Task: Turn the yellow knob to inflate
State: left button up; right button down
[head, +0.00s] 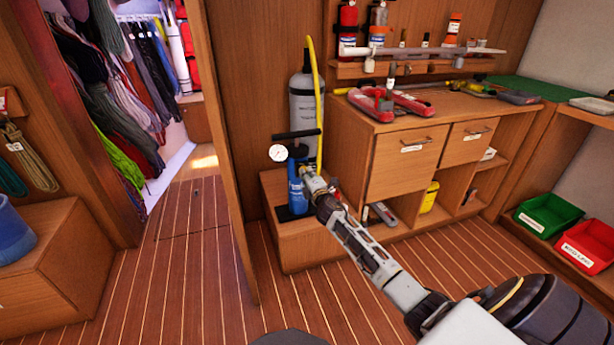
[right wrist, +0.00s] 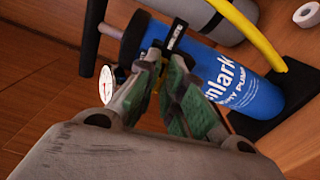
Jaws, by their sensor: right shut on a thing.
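A blue hand pump (head: 296,190) stands on a low wooden step in the head view, with a black T-handle (head: 297,134) and a white dial gauge (head: 278,153). In the right wrist view the blue pump (right wrist: 228,82) lies across the picture, and the gauge (right wrist: 106,84) is left of the fingers. My right gripper (head: 306,172) is at the upper part of the pump. In the right wrist view its green-padded fingers (right wrist: 168,68) are shut on the small yellow knob (right wrist: 163,74), mostly hidden between them. A black tag (right wrist: 175,37) with white lettering sits just beyond. My left gripper is out of view.
A grey cylinder (head: 304,105) and a yellow hose (head: 313,85) stand close behind the pump. A wooden cabinet (head: 405,165) is to the right, with red tools (head: 412,103) on top. Green (head: 546,214) and red bins (head: 588,243) are far right. The floor at left is clear.

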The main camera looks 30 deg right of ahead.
jog(key=shift+m, duration=0.8)
jog(key=c, duration=1.5)
grip_release()
jog(key=shift+c, duration=0.2)
jog(key=v, duration=1.2)
